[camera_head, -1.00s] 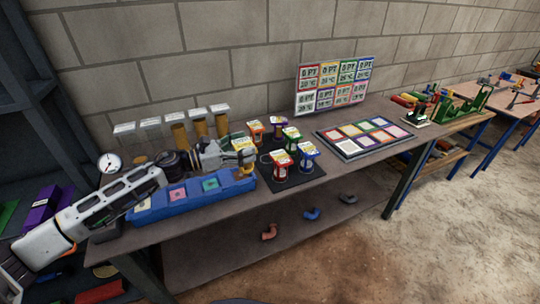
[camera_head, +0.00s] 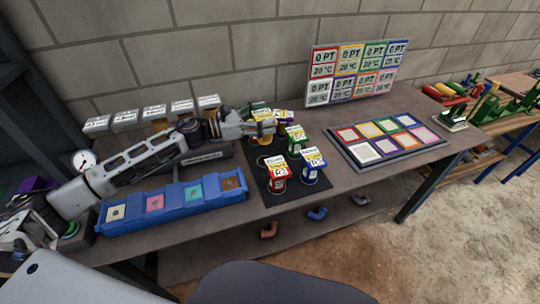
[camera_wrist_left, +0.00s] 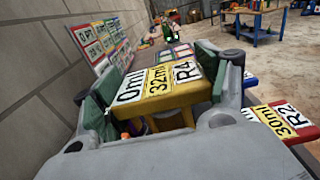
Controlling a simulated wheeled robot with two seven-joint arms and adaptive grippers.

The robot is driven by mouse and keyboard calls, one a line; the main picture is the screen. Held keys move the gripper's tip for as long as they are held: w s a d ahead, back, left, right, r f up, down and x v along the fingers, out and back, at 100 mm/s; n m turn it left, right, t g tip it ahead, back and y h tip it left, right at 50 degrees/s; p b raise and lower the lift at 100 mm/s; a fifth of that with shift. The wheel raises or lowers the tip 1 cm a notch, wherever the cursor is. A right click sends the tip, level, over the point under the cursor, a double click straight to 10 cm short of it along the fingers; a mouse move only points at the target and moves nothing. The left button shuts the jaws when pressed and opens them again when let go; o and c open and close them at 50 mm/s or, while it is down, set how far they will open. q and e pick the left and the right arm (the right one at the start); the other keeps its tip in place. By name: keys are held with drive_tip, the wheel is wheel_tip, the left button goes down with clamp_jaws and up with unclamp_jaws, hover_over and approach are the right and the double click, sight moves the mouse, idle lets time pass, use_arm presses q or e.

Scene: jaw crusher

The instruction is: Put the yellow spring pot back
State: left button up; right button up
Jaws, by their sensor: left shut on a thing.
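My left gripper (camera_head: 264,130) is shut on the yellow spring pot (camera_head: 259,117), over the back left part of the black mat (camera_head: 254,178). In the left wrist view the yellow pot (camera_wrist_left: 158,88) sits between the two fingers, its white and yellow label facing up and reading R4. Whether its base touches the mat is hidden. A red pot (camera_head: 278,182), a blue pot (camera_head: 311,172) and a green pot (camera_head: 297,141) stand on the mat. A purple pot (camera_head: 284,117) shows partly behind the gripper. My right gripper is not in view.
A blue tray (camera_head: 172,207) with coloured squares lies left of the mat. Labelled containers (camera_head: 153,113) stand in a row by the wall. A grey board with coloured squares (camera_head: 385,150) lies right of the mat, before an upright display panel (camera_head: 358,72).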

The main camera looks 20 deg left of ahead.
use_arm(q)
drive_tip(key=shift+w, duration=0.1)
drive_tip(key=shift+r, duration=0.1)
wheel_tip(320, 180, down, 6)
drive_tip(key=shift+f, duration=0.1)
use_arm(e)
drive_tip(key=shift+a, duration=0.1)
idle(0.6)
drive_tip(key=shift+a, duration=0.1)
